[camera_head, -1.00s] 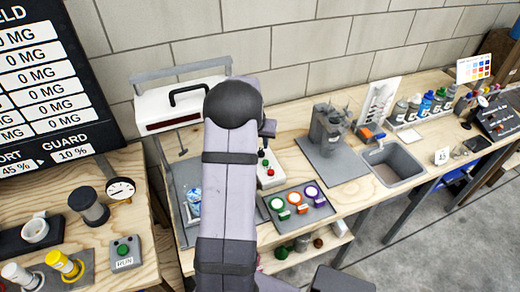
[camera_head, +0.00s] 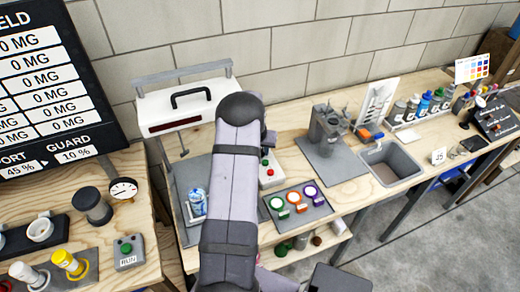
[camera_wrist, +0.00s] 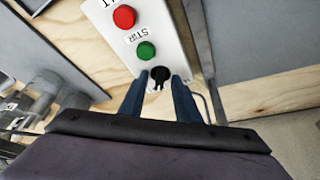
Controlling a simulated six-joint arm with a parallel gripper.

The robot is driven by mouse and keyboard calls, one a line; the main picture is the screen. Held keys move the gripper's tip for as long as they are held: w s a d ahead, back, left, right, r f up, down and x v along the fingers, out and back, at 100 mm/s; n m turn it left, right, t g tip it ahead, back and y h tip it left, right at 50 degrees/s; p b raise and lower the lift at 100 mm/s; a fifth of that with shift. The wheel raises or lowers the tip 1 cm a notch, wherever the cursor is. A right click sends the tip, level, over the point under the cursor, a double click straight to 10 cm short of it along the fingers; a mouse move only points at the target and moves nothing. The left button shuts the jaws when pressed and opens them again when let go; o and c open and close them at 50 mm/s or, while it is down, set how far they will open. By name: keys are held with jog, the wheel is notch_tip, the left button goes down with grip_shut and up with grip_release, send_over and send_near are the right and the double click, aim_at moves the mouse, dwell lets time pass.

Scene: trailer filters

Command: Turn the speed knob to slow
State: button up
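A black knob (camera_wrist: 160,74) sits at the near end of a white control panel (camera_wrist: 160,40) in the wrist view. In the head view part of the panel (camera_head: 270,180) shows beside my arm, which hides the knob and the gripper.
A white box with a black handle (camera_head: 172,118) stands behind the panel. A grey machine (camera_head: 327,128) and a sink (camera_head: 392,162) are further right. A clear container (camera_head: 198,200) stands left of my arm.

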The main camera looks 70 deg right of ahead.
grip_shut()
jog(key=shift+n, duration=0.5)
jog(key=shift+s+d+f+n+t+b, duration=0.15)
jog(key=shift+n+t+b, duration=0.35)
jog(key=shift+n+b, duration=0.5)
jog(key=n+b, duration=0.2)
jog(key=b, duration=0.1)
jog(key=n+t+y+b, duration=0.1)
jog(key=b, duration=0.2)
jog(key=shift+s+d+f+n+b, duration=0.15)
jog(key=shift+s+f+n+b, duration=0.05)
jog(key=shift+n+b, duration=0.2)
jog(key=n+b, duration=0.1)
jog(key=n+y+b, duration=0.1)
jog(key=n+t+b, duration=0.1)
jog(key=shift+s+d+r+n, duration=0.1)
jog(key=shift+r+n, duration=0.15)
jog(key=shift+n, duration=0.05)
jog(key=shift+d+r+n+y, duration=0.15)
jog(key=shift+n+y, duration=0.85)
jog(key=shift+n, duration=1)
